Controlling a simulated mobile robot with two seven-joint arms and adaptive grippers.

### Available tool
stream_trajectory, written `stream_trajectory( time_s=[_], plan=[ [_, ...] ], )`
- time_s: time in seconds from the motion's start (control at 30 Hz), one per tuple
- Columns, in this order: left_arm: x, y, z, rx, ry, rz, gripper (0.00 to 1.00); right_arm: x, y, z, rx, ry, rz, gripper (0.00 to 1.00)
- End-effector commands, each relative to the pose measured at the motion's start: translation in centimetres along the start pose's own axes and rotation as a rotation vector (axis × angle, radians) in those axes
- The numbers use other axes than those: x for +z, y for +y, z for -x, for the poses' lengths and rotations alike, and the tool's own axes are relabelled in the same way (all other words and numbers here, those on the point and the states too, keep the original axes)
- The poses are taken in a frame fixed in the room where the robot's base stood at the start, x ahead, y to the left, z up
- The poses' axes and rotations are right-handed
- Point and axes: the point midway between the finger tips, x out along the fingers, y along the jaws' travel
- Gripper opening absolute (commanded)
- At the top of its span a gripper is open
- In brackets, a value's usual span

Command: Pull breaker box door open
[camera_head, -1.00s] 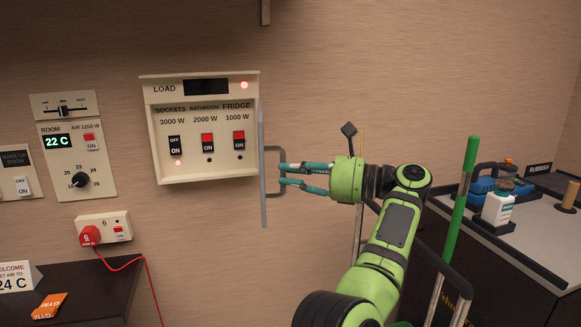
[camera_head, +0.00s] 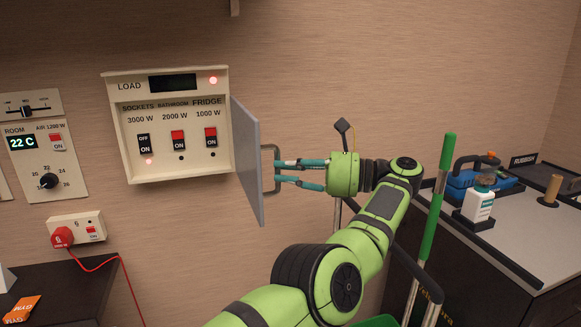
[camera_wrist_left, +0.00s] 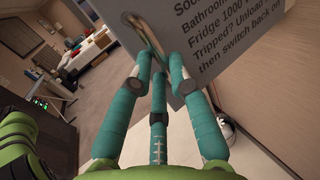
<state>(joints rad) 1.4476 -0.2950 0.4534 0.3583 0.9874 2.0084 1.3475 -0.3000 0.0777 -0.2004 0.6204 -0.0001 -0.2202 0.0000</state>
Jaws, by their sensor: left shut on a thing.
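The cream breaker box (camera_head: 172,176) is on the wall in the head view, its three switches and display uncovered. Its grey door (camera_head: 248,160) stands swung out from the box's right edge, one plain face showing. The door handle (camera_head: 266,150) is a grey bracket on the door's right-hand side. My left gripper (camera_head: 277,172) is shut on the handle, coming from the right. In the left wrist view, its teal fingers (camera_wrist_left: 160,75) close around the handle (camera_wrist_left: 150,32) beside the door's printed face (camera_wrist_left: 220,45). My right gripper is out of view.
A room control panel (camera_head: 45,165) and a socket with a red plug (camera_head: 62,236) are left of the box.

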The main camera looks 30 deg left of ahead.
Motion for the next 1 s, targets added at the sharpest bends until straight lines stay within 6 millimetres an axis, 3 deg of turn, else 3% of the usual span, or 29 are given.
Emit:
stream_trajectory(
  time_s=[0.03, 0.73, 0.77, 0.8, 0.83, 1.0],
  plan=[
    [0.94, -0.53, -0.58, -0.011, -0.013, 0.014, 0.0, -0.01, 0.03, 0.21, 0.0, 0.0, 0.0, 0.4],
    [0.9, -0.54, -0.56, -0.01, -0.012, 0.016, 0.0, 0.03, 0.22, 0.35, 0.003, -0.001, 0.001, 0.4],
    [0.91, -0.54, -0.56, -0.01, -0.012, 0.016, 0.23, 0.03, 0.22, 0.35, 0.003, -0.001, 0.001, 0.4],
    [0.91, -0.53, -0.56, -0.01, -0.012, 0.016, 0.39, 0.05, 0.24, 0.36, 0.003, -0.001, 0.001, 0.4],
    [0.9, -0.53, -0.56, -0.01, -0.012, 0.016, 0.44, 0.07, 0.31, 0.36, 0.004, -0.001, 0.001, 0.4],
    [0.59, -0.51, -0.44, -0.011, -0.009, 0.01, 0.44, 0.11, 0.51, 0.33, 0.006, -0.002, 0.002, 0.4]
  ],
)
